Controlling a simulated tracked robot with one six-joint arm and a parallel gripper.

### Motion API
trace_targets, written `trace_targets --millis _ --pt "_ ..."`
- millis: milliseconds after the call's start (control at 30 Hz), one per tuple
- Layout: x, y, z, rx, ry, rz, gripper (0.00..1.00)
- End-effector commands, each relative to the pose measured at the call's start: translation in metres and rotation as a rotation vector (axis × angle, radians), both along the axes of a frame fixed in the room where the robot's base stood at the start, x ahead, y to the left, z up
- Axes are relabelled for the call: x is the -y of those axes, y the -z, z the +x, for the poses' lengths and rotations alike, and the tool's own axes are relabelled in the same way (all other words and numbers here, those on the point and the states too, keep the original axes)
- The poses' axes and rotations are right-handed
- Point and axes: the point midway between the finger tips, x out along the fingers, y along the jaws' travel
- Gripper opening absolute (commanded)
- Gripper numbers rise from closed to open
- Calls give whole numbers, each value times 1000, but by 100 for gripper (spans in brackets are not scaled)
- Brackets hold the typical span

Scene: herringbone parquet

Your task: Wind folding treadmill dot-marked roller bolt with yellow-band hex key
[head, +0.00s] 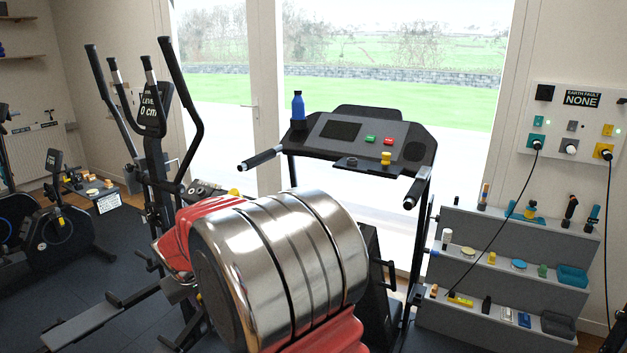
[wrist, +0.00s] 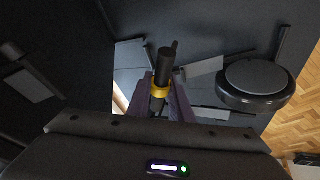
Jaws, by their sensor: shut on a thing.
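My gripper (wrist: 161,92) shows in the wrist view with its purple fingers shut on a black-handled tool with a yellow band, the yellow-band hex key (wrist: 165,68). The key's dark shaft points away from the camera, and I cannot tell whether its tip touches anything. The folding treadmill (head: 345,138) stands in the middle of the head view, with its console and handrails showing. Its lower part is largely hidden by my shiny metal and red arm. I cannot make out the dot-marked roller bolt in either view.
A round black disc (wrist: 255,80) lies right of the key. A grey stepped shelf (head: 505,265) with small items stands right of the treadmill. An elliptical trainer (head: 152,120) stands left. Cables hang from the wall panel (head: 575,123). A blue bottle (head: 298,107) stands on the console.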

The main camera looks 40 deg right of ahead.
Motion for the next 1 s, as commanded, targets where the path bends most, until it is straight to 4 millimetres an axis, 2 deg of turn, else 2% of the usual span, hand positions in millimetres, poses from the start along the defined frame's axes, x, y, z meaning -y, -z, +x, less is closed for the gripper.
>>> trace_targets --millis 167,367,667,1000 --pt "5 -2 -1 -1 2 -1 0" --pt "20 -17 -4 -15 -35 -10 0" --pt "67 -67 -21 -73 -193 -49 0" --pt "118 -134 -57 -148 -438 -122 0"
